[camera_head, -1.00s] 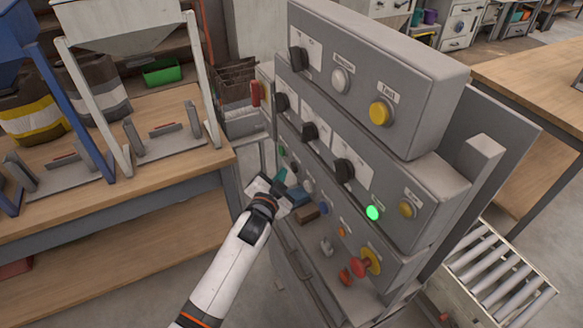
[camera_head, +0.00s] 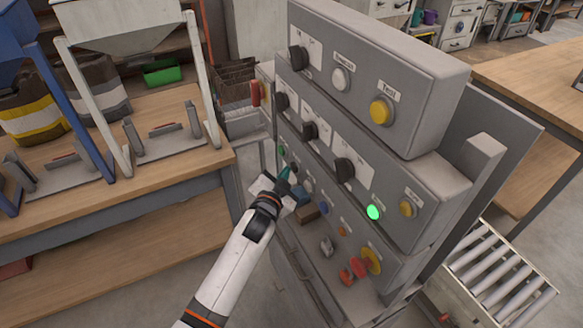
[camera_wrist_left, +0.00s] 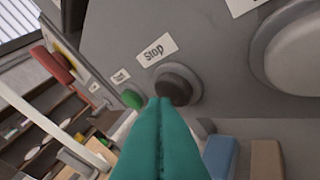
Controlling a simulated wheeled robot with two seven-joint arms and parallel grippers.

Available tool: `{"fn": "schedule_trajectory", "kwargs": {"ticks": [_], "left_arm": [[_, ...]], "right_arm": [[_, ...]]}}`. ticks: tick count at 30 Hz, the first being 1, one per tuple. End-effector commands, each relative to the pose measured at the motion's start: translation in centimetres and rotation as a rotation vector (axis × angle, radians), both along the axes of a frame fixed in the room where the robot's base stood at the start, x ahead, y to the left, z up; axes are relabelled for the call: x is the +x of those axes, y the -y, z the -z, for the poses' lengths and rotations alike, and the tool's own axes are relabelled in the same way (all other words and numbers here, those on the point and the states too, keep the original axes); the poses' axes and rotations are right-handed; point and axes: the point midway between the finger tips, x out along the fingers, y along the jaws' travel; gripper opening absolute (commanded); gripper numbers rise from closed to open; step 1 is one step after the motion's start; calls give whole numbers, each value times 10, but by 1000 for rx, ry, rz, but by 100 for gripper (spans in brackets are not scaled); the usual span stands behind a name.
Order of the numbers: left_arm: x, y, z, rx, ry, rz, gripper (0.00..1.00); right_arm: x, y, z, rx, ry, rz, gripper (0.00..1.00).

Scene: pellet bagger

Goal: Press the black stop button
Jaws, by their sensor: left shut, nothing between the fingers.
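The black stop button (camera_wrist_left: 180,84) is a round dark knob in a grey collar, under a white "Stop" label (camera_wrist_left: 157,49) in the left wrist view. In the head view it is a small dark spot (camera_head: 294,168) on the lower row of the grey panel, partly hidden near my gripper. My left gripper (camera_head: 284,173) has teal fingers, pressed together and empty. In the left wrist view its fingertips (camera_wrist_left: 160,103) overlap the lower left edge of the button; I cannot tell whether they touch it. My right gripper is not in view.
A green button (camera_wrist_left: 131,99) sits just left of the stop button. Blue (camera_wrist_left: 220,156) and brown (camera_wrist_left: 267,158) blocks lie below on the right. The panel (camera_head: 400,150) also carries several knobs, a lit green button (camera_head: 373,212) and a red mushroom button (camera_head: 359,267).

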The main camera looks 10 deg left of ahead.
Motion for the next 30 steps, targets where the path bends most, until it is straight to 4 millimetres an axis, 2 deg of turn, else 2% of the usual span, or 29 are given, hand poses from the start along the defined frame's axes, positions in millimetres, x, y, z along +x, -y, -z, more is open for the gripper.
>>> {"fn": "schedule_trajectory", "kwargs": {"ticks": [17,30], "left_arm": [[3,4,-1,0,1,0,0],[-6,-8,-1,0,1,1,0]], "right_arm": [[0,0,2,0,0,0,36],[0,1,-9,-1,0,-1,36]]}}
